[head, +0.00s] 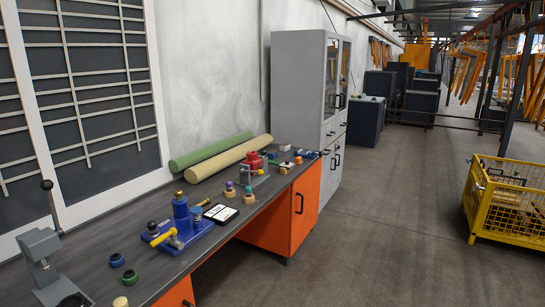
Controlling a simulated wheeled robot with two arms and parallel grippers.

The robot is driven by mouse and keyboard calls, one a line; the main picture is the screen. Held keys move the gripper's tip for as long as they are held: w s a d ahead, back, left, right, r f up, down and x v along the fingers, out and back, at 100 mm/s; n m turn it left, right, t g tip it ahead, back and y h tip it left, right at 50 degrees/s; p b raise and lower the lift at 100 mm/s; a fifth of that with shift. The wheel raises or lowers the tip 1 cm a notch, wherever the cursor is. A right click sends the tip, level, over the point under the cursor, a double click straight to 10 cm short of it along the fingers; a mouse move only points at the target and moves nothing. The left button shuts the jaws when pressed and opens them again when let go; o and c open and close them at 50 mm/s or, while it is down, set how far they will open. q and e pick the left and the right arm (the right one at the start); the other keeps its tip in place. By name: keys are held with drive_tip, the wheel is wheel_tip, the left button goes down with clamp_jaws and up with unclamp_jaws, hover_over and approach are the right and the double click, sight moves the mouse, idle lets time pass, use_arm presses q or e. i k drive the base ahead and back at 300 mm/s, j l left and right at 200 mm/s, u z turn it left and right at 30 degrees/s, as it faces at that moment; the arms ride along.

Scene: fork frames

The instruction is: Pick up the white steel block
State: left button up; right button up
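I cannot single out the white steel block with certainty. A small pale block-like item (285,148) lies at the far end of the grey workbench (100,250), near the grey cabinet. It is too small to tell its material or exact shape. Another small pale, round-topped piece (120,301) is cut off by the bottom edge of the head view, at the near end of the bench. Neither of my grippers shows in the head view.
A blue fixture (181,216), a dark-framed white panel (220,213), a red device (254,162) and a grey lever press (44,262) stand on the bench. Green (210,150) and cream (228,157) rolls lie along the wall. A yellow mesh crate (506,203) stands right; floor between is clear.

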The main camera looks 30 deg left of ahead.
sight(284, 146)
drive_tip(key=i+u, duration=0.15)
drive_tip(key=i, duration=1.75)
drive_tip(key=i+l+u, duration=0.1)
drive_tip(key=i, duration=1.75)
drive_tip(key=i+u, duration=0.8)
drive_tip(key=i+l+u, duration=0.2)
drive_tip(key=u, duration=0.15)
drive_tip(key=i+l+u, duration=0.4)
drive_tip(key=k+j, duration=0.1)
